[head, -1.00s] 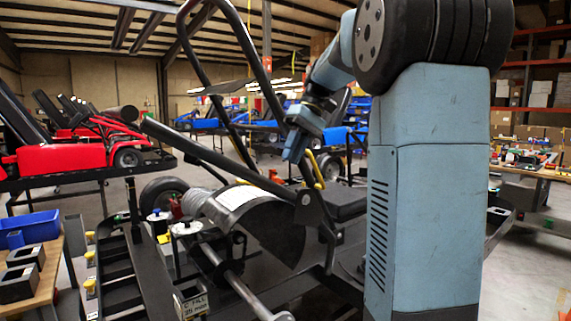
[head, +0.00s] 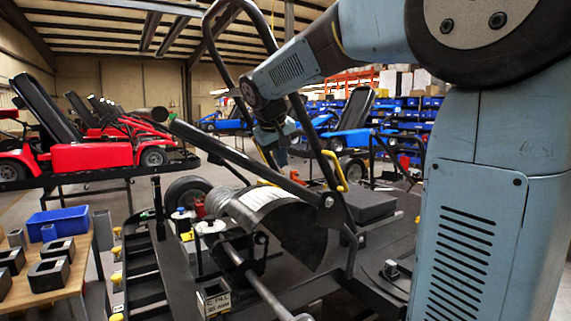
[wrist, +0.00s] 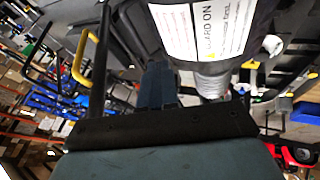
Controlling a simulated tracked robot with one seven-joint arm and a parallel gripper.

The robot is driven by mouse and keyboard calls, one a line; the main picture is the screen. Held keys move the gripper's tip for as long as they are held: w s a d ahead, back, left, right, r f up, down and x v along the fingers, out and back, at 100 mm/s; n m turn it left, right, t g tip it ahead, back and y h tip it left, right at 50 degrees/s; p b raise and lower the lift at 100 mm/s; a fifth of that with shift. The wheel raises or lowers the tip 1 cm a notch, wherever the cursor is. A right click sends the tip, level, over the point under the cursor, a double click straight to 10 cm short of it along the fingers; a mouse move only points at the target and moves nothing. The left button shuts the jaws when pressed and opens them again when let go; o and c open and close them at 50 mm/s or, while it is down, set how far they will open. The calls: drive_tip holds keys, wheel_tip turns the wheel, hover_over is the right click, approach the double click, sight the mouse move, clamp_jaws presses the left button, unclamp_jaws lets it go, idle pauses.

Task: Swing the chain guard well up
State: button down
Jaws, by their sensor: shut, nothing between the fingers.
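The chain guard (head: 302,230) is a dark curved cover in the middle of the head view, with a white label on its upper left. In the wrist view the labelled part of the guard (wrist: 245,18) shows at the top, with words ending in "GUARD ON". A long dark bar (head: 235,158) slopes down to a bolt beside the guard's top. My gripper (head: 280,157) is behind and above this bar in the head view, partly hidden by the frame tubes. Its shut, empty fingers (wrist: 160,85) also show in the wrist view. I cannot tell whether they touch the guard.
A tall dark tube loop (head: 305,125) and a yellow bent handle (head: 335,168) stand close to my gripper. A spool and small pots sit left of the guard. A wooden bench with a blue bin (head: 62,222) is at left. Red and blue karts stand behind.

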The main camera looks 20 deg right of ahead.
drive_tip(key=x, duration=0.7)
drive_tip(key=shift+w+d+f, duration=0.15)
drive_tip(key=shift+f, duration=0.1)
drive_tip(key=d, duration=0.1)
drive_tip(key=w+d+f, duration=0.1)
drive_tip(key=shift+d+f, duration=0.1)
drive_tip(key=shift+d, duration=0.25)
drive_tip(key=shift+w+d+f, duration=0.1)
drive_tip(key=shift+d+f, duration=0.1)
drive_tip(key=shift+d, duration=0.4)
drive_tip(key=shift+w, duration=0.1)
